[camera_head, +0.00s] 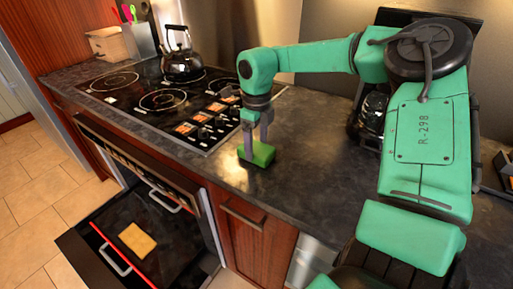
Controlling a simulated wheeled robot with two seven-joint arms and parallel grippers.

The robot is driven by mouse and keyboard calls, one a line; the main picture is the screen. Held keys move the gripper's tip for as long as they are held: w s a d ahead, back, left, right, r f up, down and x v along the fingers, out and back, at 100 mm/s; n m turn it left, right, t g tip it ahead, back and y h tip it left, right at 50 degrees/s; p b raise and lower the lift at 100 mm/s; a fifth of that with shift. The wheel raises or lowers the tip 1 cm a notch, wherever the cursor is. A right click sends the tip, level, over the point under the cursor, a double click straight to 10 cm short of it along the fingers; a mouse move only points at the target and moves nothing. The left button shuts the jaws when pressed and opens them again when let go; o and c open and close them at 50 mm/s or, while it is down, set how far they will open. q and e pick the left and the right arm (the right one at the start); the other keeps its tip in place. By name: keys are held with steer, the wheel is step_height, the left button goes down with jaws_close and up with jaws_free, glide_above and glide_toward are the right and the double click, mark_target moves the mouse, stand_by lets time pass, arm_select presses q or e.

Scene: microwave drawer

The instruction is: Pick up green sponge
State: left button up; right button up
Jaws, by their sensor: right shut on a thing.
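The green sponge (262,155) lies at the dark counter's surface, just right of the cooktop, close to the front edge. My right gripper (256,146) points down over it, with its grey fingers on either side, shut on the sponge. I cannot tell whether the sponge is lifted off the counter. My left gripper is not in view.
A black kettle (182,58) stands on the cooktop (135,100) to the left. Below, a drawer (95,245) is pulled out with a yellowish slab (137,240) in it.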

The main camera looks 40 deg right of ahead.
mark_target(257, 147)
step_height(257, 147, up, 20)
steer(key=shift+p, duration=0.35)
